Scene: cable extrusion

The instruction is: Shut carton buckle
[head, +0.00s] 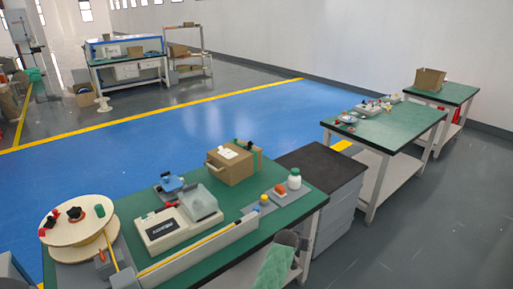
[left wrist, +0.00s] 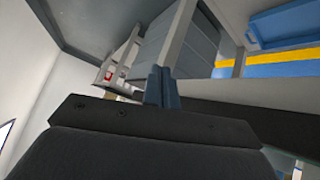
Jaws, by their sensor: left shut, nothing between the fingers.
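A brown carton (head: 232,163) stands on the green-topped workbench, near its far edge, with a white label and a small dark thing on top. A tan piece juts from its left side, and a greenish strip runs at its right side. I cannot make out the buckle clearly at this size. My left gripper (left wrist: 161,87) shows in the left wrist view, with its blue-grey fingers together and nothing between them. It is away from the carton, which does not show in that view. Neither gripper shows in the head view.
The workbench (head: 302,207) also holds a cable reel (head: 80,221), a grey-white machine (head: 166,228), a white bottle (head: 294,180) and a long grey channel. A dark-topped cabinet (head: 322,167) adjoins its right end. A second bench (head: 385,126) stands further right. Blue floor beyond is clear.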

